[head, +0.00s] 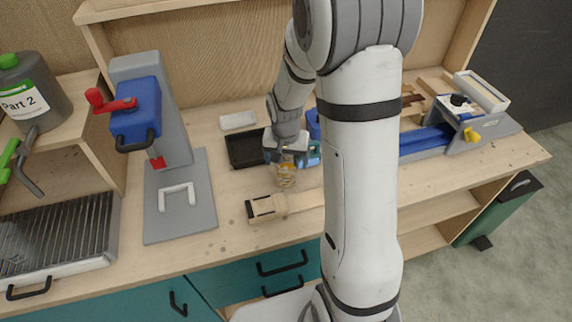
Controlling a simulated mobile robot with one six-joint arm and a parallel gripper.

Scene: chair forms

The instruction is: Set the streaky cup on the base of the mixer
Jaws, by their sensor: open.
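The mixer has a grey column, a blue head (137,112) with a red lever, and a flat grey base (179,222) with a raised U-shaped white bracket on it. The base bears no cup. A small streaky yellow-brown cup (286,178) is on the wooden worktop, right of the mixer. My gripper (287,163) points down over the cup, open, with its fingers close around or just above it. I cannot tell whether they touch it. The gripper hides the cup's upper part.
A black tray (245,150) and a white dish (238,121) lie behind, left of my gripper. A grill (60,240) is at left, a blue vise-like device (455,130) at right.

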